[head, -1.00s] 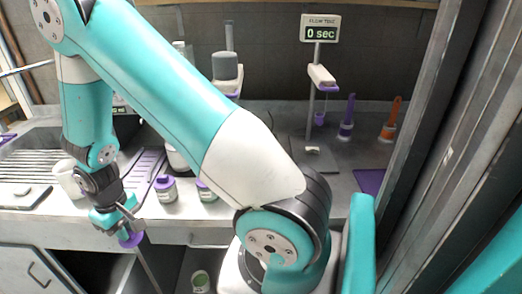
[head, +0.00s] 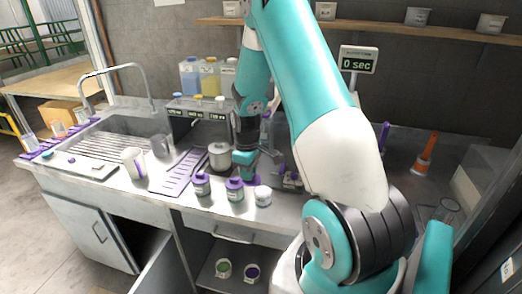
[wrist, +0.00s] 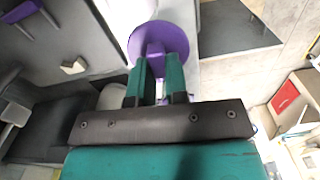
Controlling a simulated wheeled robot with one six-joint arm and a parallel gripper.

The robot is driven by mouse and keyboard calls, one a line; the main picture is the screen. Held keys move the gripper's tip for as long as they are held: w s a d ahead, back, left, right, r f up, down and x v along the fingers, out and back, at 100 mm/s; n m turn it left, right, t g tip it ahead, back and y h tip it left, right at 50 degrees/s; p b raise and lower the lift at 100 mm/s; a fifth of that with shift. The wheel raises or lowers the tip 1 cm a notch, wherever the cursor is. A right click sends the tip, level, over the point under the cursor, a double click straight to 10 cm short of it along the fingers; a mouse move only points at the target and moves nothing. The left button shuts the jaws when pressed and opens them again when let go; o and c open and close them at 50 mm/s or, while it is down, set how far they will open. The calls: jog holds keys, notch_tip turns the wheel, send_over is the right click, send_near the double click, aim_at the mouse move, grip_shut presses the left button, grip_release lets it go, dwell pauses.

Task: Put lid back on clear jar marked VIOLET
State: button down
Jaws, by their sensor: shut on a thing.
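In the wrist view my gripper (wrist: 158,64) is shut on a purple round lid (wrist: 163,30) by its raised grip. In the head view my gripper (head: 258,160) is above the counter, behind the front row of jars; the held lid is not clear there. A pale jar (head: 263,196) without a purple lid stands at the right end of that row. Two jars with purple lids stand to its left, the middle one (head: 235,190) and the left one (head: 201,185). The jar labels are too small to read, so I cannot tell which says VIOLET.
A metal pot (head: 220,157) stands behind the jars, left of my gripper. A purple ribbed mat (head: 178,176) and a white cup (head: 133,162) lie farther left, by the sink (head: 125,130). An orange brush (head: 425,155) stands at the right. Below, an open shelf holds small jars.

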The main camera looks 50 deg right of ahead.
aim_at(260, 180)
jog(key=shift+n, duration=0.3)
jog(key=d, duration=0.1)
jog(key=s+d+r, duration=0.1)
jog(key=d+r, duration=0.1)
jog(key=shift+s+p, duration=0.35)
jog(key=shift+d+f+b, duration=0.2)
jog(key=shift+f+b, duration=2.3)
jog(key=shift+f, duration=0.8)
jog(key=shift+s+f, duration=0.1)
jog(key=shift+f, duration=0.05)
jog(key=c, duration=0.6)
grip_release()
jog(key=shift+o, duration=0.2)
